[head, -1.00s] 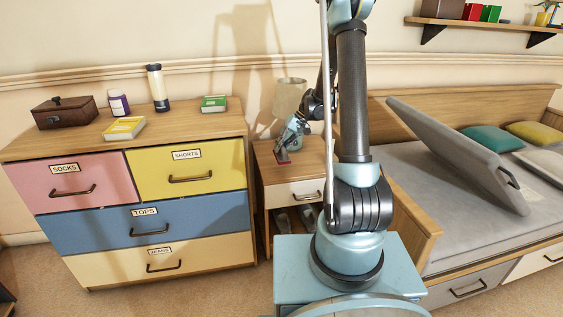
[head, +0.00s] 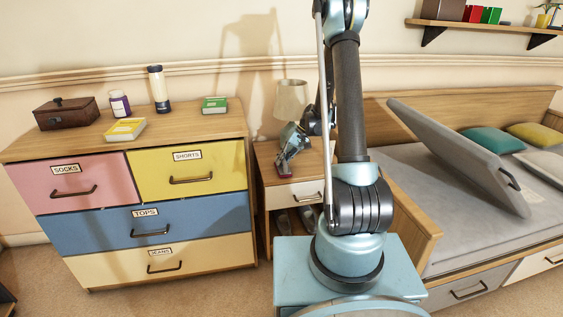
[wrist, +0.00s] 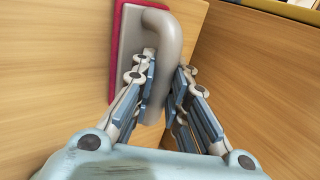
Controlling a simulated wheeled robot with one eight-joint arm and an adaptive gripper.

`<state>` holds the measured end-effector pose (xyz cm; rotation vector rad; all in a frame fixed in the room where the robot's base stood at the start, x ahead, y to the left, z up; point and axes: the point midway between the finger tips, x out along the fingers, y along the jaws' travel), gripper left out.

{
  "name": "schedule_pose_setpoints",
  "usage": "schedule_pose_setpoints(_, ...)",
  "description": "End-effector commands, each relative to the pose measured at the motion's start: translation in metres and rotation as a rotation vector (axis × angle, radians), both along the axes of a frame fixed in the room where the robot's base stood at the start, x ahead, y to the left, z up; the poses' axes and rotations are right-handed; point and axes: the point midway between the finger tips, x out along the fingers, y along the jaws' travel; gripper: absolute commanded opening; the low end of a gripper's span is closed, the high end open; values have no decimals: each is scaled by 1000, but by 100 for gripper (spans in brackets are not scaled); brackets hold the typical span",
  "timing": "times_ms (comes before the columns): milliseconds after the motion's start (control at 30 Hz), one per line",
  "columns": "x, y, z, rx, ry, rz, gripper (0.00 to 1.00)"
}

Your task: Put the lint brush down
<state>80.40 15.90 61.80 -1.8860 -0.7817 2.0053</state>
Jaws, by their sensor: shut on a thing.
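The lint brush (wrist: 130,45) has a grey body, a red edge and a curved grey handle. My gripper (wrist: 167,78) is shut on that handle, with fingers on both sides of it in the wrist view. In the head view the brush (head: 283,170) shows as a small red strip below my gripper (head: 288,158), near the front edge of the nightstand top (head: 312,165). I cannot tell whether the brush touches the wood. Part of the handle is hidden between my fingers.
A lamp (head: 292,98) stands at the back of the nightstand. The dresser (head: 75,148) on the left carries a brown box (head: 66,113), bottles and books. The bed (head: 400,165) is on the right. Shoes (head: 308,218) sit in the nightstand's lower shelf.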

Motion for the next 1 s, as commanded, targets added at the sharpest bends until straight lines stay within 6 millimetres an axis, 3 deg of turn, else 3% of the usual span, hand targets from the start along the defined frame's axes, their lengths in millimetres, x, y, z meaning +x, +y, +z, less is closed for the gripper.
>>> schedule_pose_setpoints(33,0,0,-1,0,0,0,17)
schedule_pose_setpoints(100,0,0,-1,0,0,0,33)
schedule_pose_setpoints(133,0,0,-1,0,0,0,34)
schedule_pose_setpoints(600,0,-1,3,0,0,0,34)
schedule_pose_setpoints(767,3,-12,19,0,0,-2,34)
schedule_pose_setpoints(1000,7,-36,58,0,1,-1,34)
